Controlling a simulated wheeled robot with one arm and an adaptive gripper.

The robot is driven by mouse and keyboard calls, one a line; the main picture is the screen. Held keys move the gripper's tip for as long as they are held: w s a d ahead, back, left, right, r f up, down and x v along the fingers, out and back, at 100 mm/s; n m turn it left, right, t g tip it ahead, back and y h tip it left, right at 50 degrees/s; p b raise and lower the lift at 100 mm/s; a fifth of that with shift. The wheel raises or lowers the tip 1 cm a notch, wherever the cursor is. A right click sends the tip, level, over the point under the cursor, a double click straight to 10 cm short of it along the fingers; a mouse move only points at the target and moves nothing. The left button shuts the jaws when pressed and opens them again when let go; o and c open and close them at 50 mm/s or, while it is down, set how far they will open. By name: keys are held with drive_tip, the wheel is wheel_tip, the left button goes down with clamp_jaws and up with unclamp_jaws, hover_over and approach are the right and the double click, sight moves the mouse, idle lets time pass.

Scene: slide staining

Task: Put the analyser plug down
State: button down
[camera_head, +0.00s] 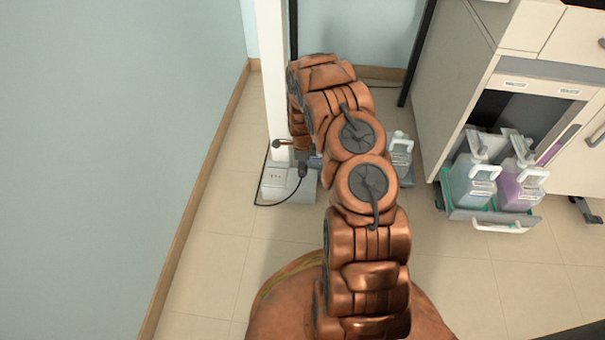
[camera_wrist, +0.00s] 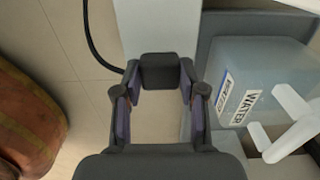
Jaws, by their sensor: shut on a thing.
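The analyser plug (camera_wrist: 160,72) is a dark block between my fingertips in the wrist view. My gripper (camera_wrist: 160,80) is shut on it. A black cable runs up and left from beside it. In the head view the dark plug (camera_head: 302,170) shows just below my wrist, next to a white socket box (camera_head: 274,180), with its cable looping down to the floor. My arm hides most of the gripper there. The plug appears held above the floor; I cannot tell whether it touches the box.
A white post (camera_head: 275,80) rises behind the box. A clear bottle (camera_head: 400,150) stands right of my arm; a bottle labelled WATER (camera_wrist: 255,85) sits close right of my gripper. A pulled-out tray (camera_head: 462,214) holds two bottles at the cabinet. Floor (camera_head: 200,250) at left is clear.

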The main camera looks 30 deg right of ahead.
sight(302, 179)
drive_tip(key=shift+f+b, duration=0.65)
drive_tip(key=shift+f, duration=1)
drive_tip(key=shift+f+b, duration=0.4)
drive_tip(key=shift+f, duration=0.2)
drive_tip(key=c, duration=0.7)
unclamp_jaws()
drive_tip(key=shift+o, duration=0.2)
drive_tip(key=shift+r, duration=0.2)
